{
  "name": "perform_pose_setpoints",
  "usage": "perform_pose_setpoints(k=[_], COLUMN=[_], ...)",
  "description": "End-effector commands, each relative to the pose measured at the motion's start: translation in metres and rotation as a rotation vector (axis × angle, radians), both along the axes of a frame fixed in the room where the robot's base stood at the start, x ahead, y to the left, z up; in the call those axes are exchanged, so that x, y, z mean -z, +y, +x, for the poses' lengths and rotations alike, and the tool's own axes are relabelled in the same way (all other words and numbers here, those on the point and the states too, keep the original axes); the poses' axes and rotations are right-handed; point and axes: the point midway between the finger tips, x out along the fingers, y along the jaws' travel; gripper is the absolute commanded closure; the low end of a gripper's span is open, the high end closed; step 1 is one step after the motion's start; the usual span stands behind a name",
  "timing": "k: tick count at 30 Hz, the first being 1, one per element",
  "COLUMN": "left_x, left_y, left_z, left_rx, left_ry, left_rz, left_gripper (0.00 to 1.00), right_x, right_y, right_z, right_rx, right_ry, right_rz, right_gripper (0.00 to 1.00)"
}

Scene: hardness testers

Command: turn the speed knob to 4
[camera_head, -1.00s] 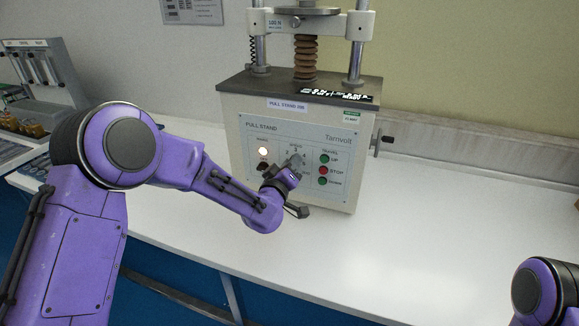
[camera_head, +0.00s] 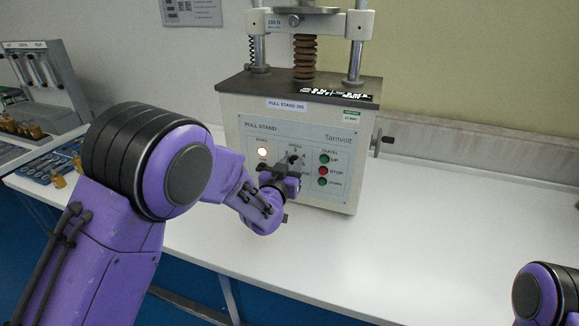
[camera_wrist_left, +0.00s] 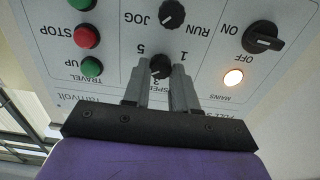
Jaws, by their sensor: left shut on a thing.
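The pull stand (camera_head: 300,130) stands on the white bench, its front panel facing me. Its black speed knob (camera_wrist_left: 160,66) shows upside down in the left wrist view, with 5, 3 and 1 printed around it. A pale mark shows on the knob, but I cannot read its exact setting. My left gripper (camera_wrist_left: 158,78) is shut on the speed knob, one finger on either side. In the head view my left gripper (camera_head: 290,163) is at the panel and hides part of the speed dial. My right gripper is out of view.
Close by are the JOG/RUN knob (camera_wrist_left: 171,14), the mains switch (camera_wrist_left: 264,37), the lit mains lamp (camera_wrist_left: 233,77) and the red stop button (camera_wrist_left: 86,37). A side crank (camera_head: 383,142) sticks out at the right.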

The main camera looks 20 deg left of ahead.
Motion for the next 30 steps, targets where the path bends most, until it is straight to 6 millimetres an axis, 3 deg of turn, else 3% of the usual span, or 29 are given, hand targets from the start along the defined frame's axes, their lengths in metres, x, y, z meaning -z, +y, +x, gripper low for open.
perform_pose_setpoints(k=[20, 21, 23, 30], left_x=[0.0055, 0.0055, 0.0051, 0.0024], left_y=[-0.001, -0.001, -0.001, -0.0006], left_z=[-0.0017, -0.0017, -0.0016, -0.0008], left_rx=[0.003, 0.003, 0.003, 0.001], left_ry=[0.011, 0.011, 0.009, 0.003], left_rz=[0.062, 0.062, 0.061, 0.06], left_gripper=[1.0, 0.63, 0.48, 0.48], right_x=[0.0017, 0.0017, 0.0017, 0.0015], right_y=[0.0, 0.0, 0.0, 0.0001], right_z=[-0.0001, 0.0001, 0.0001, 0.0], right_rx=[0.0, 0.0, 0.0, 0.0], right_ry=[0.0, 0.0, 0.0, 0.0], right_rz=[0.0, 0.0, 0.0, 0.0], right_gripper=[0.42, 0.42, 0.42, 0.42])
